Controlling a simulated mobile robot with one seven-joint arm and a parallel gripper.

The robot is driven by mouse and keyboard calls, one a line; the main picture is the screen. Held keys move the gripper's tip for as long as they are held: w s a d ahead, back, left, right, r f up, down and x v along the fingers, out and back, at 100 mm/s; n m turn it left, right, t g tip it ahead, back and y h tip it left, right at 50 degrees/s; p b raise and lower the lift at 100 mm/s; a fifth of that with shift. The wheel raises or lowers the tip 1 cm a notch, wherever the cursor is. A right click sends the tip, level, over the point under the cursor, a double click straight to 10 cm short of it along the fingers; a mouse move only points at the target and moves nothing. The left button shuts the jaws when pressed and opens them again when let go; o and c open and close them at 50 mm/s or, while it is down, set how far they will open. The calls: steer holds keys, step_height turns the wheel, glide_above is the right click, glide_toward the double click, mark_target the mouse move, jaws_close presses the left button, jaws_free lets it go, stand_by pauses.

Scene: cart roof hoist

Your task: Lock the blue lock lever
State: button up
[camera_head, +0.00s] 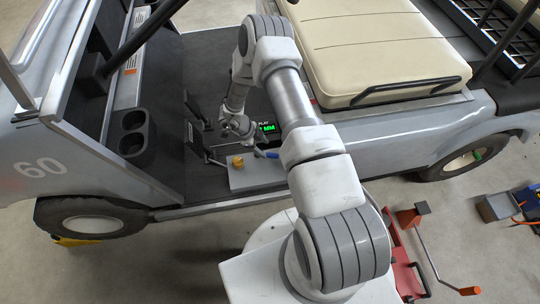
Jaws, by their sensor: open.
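The blue lock lever (271,154) shows as a small blue piece at the top edge of a light grey box (258,176) on the cart's floor, partly hidden by my arm. A yellow knob (238,162) stands on the same box, to the left of the lever. My gripper (240,133) is open and points down just beyond the box, up and left of the blue lever. It looks apart from the lever, but its fingertips are small here and I cannot tell the exact gap.
A display with green text (267,128) sits behind the box. Pedals (203,150) and a cup holder (134,134) are to the left. The beige seat (375,50) is to the right. A red jack (405,260) and a grey box (497,207) stand on the ground.

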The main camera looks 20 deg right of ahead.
mark_target(271, 154)
steer(key=b+x, duration=0.1)
steer(key=x, duration=0.5)
steer(key=shift+d+f+b, duration=0.15)
steer(key=shift+f+b, duration=0.1)
steer(key=shift+b, duration=0.05)
jaws_close()
steer(key=shift+w, duration=0.1)
stand_by(1.0)
